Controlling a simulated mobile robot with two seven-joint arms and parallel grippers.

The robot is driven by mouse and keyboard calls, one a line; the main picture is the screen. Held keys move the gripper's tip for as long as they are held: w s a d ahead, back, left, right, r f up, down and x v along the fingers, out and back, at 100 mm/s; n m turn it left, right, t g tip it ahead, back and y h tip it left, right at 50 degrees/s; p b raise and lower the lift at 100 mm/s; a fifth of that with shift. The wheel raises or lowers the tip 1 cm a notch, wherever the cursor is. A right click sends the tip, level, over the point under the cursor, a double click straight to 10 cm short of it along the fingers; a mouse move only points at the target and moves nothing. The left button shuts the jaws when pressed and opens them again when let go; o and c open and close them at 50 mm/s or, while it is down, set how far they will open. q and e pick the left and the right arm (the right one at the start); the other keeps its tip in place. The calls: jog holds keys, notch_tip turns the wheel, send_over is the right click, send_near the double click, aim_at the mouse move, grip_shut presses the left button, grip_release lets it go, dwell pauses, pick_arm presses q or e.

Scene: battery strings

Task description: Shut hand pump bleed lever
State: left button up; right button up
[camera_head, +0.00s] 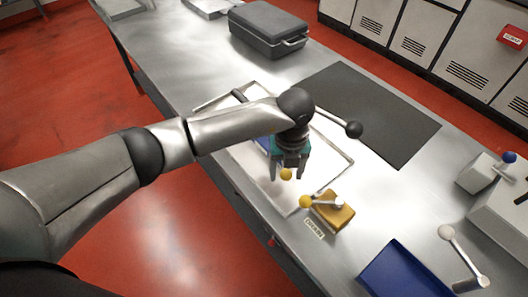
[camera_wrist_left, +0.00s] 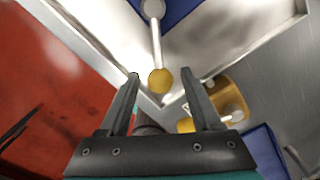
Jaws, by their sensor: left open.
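The hand pump (camera_head: 262,143) has a blue body, sits in the shallow metal tray and is mostly hidden by my left arm. Its bleed lever is a thin metal rod (camera_wrist_left: 156,42) ending in a yellow ball (camera_head: 286,174). In the left wrist view the ball (camera_wrist_left: 160,80) lies between the fingertips, with gaps visible on both sides. My left gripper (camera_head: 287,170) is open and points down over the tray's near side; the wrist view shows its two dark fingers (camera_wrist_left: 160,74) apart. Whether either finger touches the ball is unclear. My right gripper does not show.
A yellow block (camera_head: 335,216) with its own yellow-knobbed lever (camera_head: 305,202) stands close to the right, beside a small label (camera_head: 314,229). A black-ball handle (camera_head: 354,129) sticks out past my wrist.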

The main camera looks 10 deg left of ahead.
aim_at(287, 171)
pick_arm(q)
notch_tip(287, 171, up, 7)
jog(key=p, duration=0.6)
jog(key=shift+r, duration=0.1)
dwell(0.3)
